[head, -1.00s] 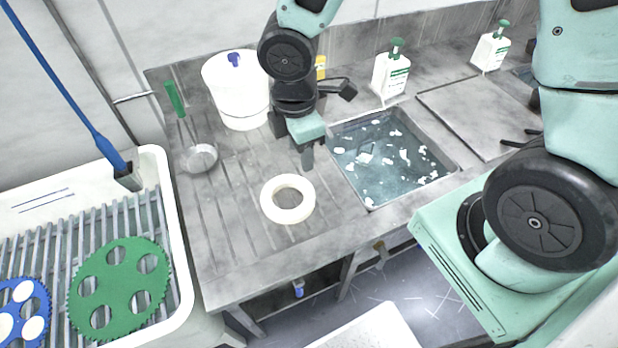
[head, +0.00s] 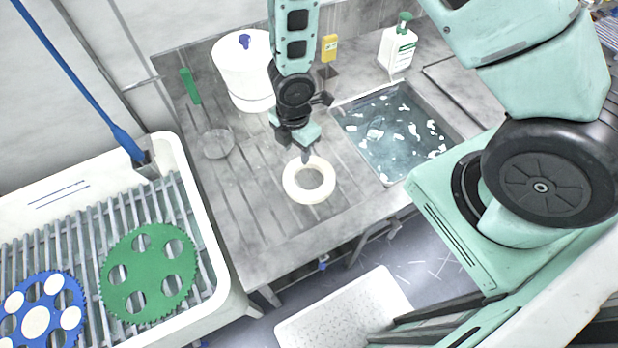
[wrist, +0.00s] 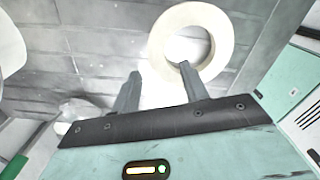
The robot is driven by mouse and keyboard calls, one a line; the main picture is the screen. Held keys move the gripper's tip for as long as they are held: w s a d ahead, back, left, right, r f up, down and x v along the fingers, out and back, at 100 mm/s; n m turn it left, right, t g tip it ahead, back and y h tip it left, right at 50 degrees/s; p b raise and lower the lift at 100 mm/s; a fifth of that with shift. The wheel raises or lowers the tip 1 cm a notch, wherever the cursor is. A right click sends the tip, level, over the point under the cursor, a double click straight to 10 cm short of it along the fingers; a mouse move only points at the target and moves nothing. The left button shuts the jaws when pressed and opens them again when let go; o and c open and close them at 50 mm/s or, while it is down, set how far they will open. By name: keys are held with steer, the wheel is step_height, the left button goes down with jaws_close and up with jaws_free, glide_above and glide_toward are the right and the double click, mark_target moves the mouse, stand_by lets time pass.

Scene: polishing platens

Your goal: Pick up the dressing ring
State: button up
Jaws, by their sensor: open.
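The dressing ring (head: 308,192) is a cream-white, flat, thick ring lying on the grey drainboard (head: 262,222), left of the sink. My gripper (head: 304,158) is above the ring's far edge in the head view, its fingers pointing down. In the wrist view the ring (wrist: 192,44) lies beyond the fingertips, at upper right of centre. My gripper (wrist: 160,75) is open and empty there, with the right fingertip overlapping the ring's near rim and hole in the picture. I cannot tell whether it touches the ring.
A water-filled sink (head: 395,135) with floating white bits lies to the right. Behind stand a white lidded bucket (head: 243,85), a yellow bottle (head: 329,48) and a soap bottle (head: 397,50). A strainer (head: 216,144) lies left. A white tub (head: 215,285) holds a rack with green and blue discs.

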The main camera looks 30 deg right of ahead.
mark_target(295, 165)
steer(key=shift+w+a+f+p, duration=0.1)
steer(key=shift+f+p, duration=0.15)
steer(key=shift+f, duration=0.75)
steer(key=shift+s+a+f+p, duration=0.1)
steer(key=shift+f+p, duration=0.15)
steer(key=shift+f, duration=0.75)
steer(key=shift+w+a+f+p, duration=0.1)
steer(key=shift+f+p, duration=0.15)
steer(key=shift+f, duration=0.75)
jaws_close()
